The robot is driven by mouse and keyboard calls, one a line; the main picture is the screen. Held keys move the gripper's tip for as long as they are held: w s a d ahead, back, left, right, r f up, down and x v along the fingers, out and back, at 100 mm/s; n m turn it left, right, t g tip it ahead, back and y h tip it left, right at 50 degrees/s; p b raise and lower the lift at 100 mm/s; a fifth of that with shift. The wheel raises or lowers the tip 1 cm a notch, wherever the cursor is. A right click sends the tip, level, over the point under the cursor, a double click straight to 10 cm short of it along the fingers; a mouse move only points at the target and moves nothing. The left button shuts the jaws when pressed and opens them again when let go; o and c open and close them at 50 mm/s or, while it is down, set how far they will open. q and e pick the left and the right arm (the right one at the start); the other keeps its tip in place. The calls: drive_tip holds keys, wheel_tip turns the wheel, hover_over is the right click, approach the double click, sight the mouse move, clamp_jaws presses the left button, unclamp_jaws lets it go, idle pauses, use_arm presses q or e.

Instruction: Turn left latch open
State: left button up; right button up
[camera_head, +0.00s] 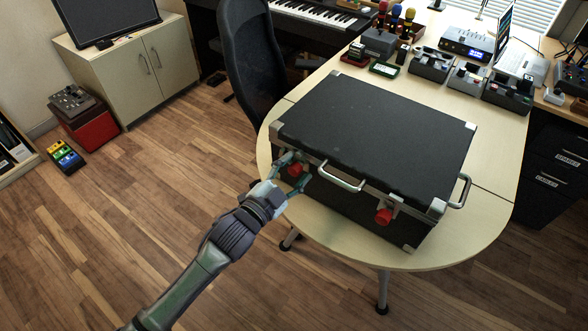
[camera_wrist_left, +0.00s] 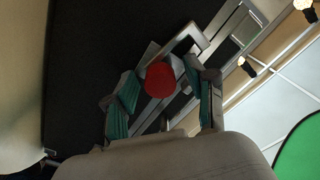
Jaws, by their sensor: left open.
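A black case (camera_head: 375,130) with metal corners lies shut on the table. Its front has a silver handle (camera_head: 341,179) and two red latch knobs. The left latch (camera_head: 295,170) sits between the fingers of my left gripper (camera_head: 291,173). In the left wrist view the round red knob (camera_wrist_left: 160,79) shows between the two teal-padded fingers of my left gripper (camera_wrist_left: 164,98), with gaps at its sides. The right latch (camera_head: 384,216) is clear of the gripper. My right gripper is not in view.
The pale rounded table (camera_head: 480,228) carries the case near its front edge. Small music devices (camera_head: 432,64) and a laptop (camera_head: 503,32) stand behind. A black chair (camera_head: 250,55) is at the table's left side. The wooden floor at left is mostly clear.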

use_arm(q)
drive_tip(key=v, duration=1.2)
